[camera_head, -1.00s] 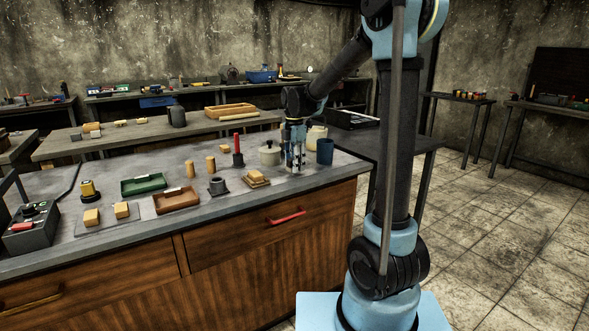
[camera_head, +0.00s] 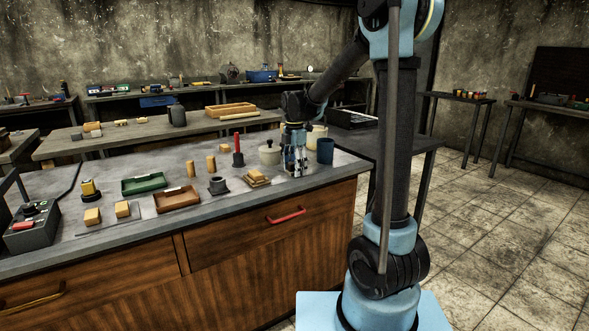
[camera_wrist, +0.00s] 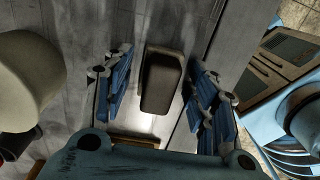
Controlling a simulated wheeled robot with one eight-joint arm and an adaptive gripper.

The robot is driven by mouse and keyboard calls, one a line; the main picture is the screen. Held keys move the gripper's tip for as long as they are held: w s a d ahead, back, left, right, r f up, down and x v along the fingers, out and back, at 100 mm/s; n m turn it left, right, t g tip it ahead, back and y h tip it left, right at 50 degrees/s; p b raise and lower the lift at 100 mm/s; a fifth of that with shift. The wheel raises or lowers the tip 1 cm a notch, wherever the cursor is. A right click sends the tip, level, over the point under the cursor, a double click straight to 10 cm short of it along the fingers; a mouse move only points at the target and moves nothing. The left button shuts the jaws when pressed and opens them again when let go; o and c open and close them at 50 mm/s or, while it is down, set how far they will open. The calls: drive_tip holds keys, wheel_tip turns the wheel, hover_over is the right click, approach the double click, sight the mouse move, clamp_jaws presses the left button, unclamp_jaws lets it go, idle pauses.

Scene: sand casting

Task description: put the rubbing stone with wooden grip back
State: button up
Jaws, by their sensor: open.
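Gaps show between the block and both fingers. In the head view the gripper mostly hides it. The pot also shows in the wrist view (camera_wrist: 28,80), left of the fingers.
Brown (camera_head: 177,201) and green (camera_head: 144,184) trays lie further left. The bench's front edge is close by.

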wheel_tip(320, 180, up, 11)
drive_tip(key=shift+r, duration=0.15)
drive_tip(key=s+d+f+m+t, duration=0.1)
drive_tip(key=s+d+f+m, duration=0.3)
drive_tip(key=s+d+m, duration=1)
drive_tip(key=s+d+f+m, duration=0.3)
drive_tip(key=s+f+m, duration=0.2)
drive_tip(key=s+f, duration=0.2)
drive_tip(key=s+d+f+m+t, duration=0.1)
drive_tip(key=s+d+f+m, duration=0.3)
drive_tip(key=s+f, duration=0.3)
drive_tip(key=s+m, duration=0.1)
drive_tip(key=s, duration=0.3)
drive_tip(key=shift+m, duration=0.3)
drive_tip(key=shift+d+f, duration=0.1)
